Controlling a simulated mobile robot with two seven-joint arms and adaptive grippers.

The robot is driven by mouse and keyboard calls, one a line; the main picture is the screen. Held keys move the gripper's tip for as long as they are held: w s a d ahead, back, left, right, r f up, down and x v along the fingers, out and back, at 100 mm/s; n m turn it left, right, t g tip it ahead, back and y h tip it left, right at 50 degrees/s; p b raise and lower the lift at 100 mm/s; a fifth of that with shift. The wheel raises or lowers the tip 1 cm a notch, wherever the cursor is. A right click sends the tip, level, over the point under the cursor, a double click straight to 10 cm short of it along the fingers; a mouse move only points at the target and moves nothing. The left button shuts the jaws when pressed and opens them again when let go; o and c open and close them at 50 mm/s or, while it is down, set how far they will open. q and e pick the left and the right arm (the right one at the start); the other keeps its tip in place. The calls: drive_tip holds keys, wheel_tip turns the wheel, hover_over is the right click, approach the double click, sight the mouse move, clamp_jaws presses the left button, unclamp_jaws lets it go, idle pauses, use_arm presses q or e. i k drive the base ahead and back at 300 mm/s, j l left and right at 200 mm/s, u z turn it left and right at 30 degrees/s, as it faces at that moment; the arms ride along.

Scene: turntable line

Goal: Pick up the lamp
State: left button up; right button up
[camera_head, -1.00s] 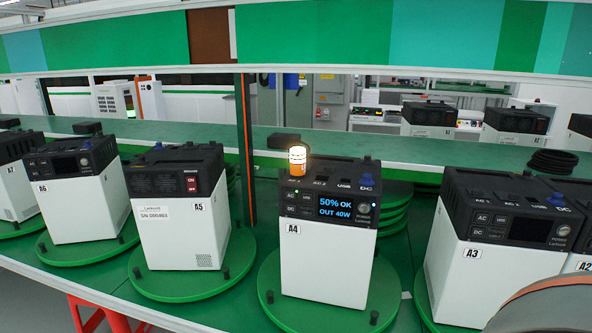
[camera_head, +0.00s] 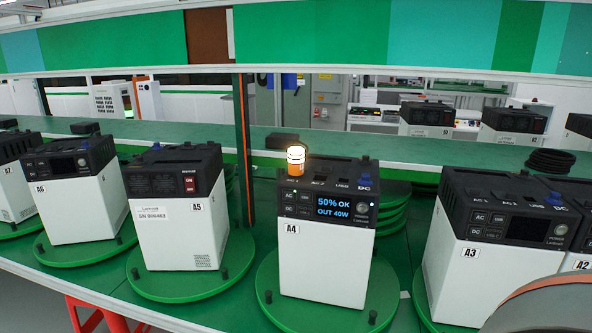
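A small lit lamp (camera_head: 296,160) with an orange base and a glowing white top stands upright on the top left part of power station A4 (camera_head: 322,262). A4 stands on a round green turntable (camera_head: 268,312). Neither of my grippers shows in the head view. A rounded grey and orange shape (camera_head: 545,312) fills the lower right corner, and I cannot tell what it is.
Station A5 (camera_head: 178,235) stands left of A4 and A3 (camera_head: 470,262) stands right, each on a green turntable. A dark upright post (camera_head: 244,150) rises behind, between A5 and A4. A coiled black cable (camera_head: 552,160) lies on the back shelf.

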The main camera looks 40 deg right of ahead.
sight(296, 157)
drive_tip(key=z, duration=1.35)
